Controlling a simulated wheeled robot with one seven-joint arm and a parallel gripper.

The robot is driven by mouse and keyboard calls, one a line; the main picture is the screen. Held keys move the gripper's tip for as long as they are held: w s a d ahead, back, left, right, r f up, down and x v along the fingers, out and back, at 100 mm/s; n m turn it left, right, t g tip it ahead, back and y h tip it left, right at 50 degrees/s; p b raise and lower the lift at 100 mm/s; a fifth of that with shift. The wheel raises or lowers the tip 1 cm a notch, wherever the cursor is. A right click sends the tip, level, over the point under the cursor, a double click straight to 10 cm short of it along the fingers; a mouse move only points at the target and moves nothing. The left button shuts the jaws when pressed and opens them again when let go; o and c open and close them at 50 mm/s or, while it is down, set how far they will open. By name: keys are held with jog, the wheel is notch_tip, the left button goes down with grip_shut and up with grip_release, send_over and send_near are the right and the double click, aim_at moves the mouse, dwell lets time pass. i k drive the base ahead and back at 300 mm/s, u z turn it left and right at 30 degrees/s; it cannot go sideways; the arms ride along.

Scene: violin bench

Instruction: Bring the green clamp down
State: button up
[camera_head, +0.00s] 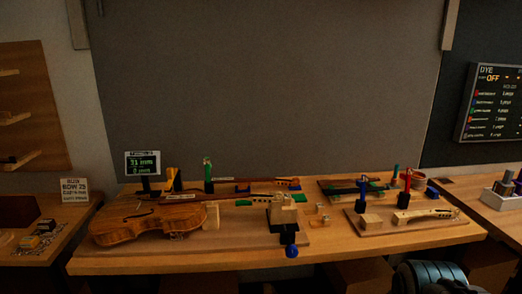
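A green upright piece (208,174), which looks like a clamp, stands on the bench (180,262) behind the violin body (145,220). Its top is lighter green and its lower part is darker. My gripper is not in view; a dark rounded part at the bottom right edge seems to belong to my arm.
A blue-knobbed clamp or vise (291,250) is at the bench's front edge. A violin neck (425,215) lies on a board at the right. A small display (143,163) stands at the back left. Bare bench runs along the front.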

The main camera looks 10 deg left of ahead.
aim_at(207, 161)
jog(key=u, duration=0.95)
